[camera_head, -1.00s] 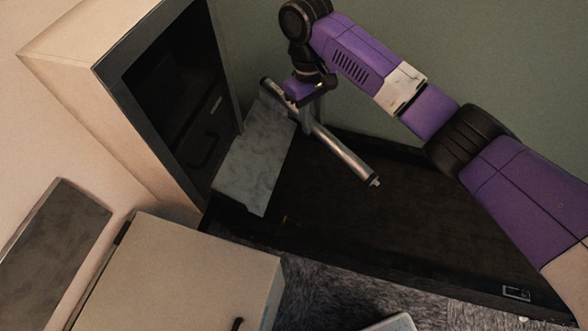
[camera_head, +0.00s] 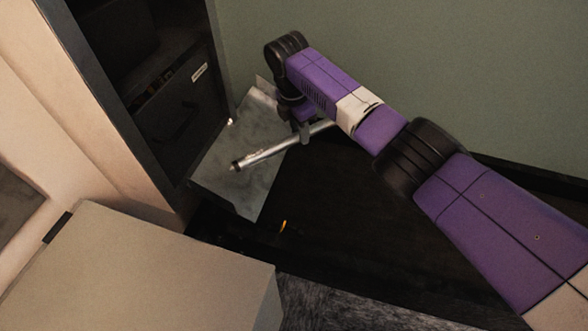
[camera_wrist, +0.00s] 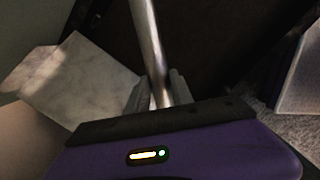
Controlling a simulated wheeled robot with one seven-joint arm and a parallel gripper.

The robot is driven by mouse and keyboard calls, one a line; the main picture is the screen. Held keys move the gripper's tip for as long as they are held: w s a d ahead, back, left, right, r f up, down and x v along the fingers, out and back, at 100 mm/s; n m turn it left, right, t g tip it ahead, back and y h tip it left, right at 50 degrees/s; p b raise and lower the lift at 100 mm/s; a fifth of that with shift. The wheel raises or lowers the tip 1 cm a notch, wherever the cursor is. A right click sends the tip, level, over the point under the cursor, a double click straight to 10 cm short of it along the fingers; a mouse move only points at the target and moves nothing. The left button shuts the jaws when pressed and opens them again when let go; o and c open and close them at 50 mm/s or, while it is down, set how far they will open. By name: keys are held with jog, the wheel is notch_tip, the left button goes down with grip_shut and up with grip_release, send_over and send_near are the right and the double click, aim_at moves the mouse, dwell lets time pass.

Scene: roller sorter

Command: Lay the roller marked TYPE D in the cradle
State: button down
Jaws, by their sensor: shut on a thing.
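A metallic grey roller (camera_head: 262,156) is held in my gripper (camera_head: 304,133), over the pale marbled board beside the dark cabinet. Its near end points to the lower left; its other end passes behind my gripper. In the wrist view, the roller (camera_wrist: 149,40) runs from the top edge down between the two fingers of my gripper (camera_wrist: 161,92), which are shut on it. No marking on the roller can be read, so I cannot tell whether it is TYPE D. I cannot make out a cradle in either view.
The marbled board (camera_head: 237,187) lies against the dark cabinet (camera_head: 150,100), which has a labelled drawer (camera_head: 168,112). A pale cabinet (camera_head: 150,270) stands at the front left. The dark surface (camera_head: 345,215) right of the board looks mostly bare. A green wall rises behind.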

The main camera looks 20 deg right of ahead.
notch_tip(320, 180, down, 13)
jog(key=w+n+t+b, duration=0.1)
jog(key=w+n+b, duration=0.1)
jog(key=n+b, duration=0.5)
jog(key=shift+w+a+n+y+b, duration=0.3)
jog(key=shift+a+n+y+b, duration=0.15)
jog(key=shift+b, duration=0.7)
jog(key=shift+f+b, duration=2)
jog(key=shift+f+b, duration=0.6)
jog(key=shift+f, duration=0.25)
jog(key=shift+f, duration=0.95)
jog(key=c, duration=1)
grip_release()
jog(key=shift+c, duration=0.2)
jog(key=shift+f, duration=0.1)
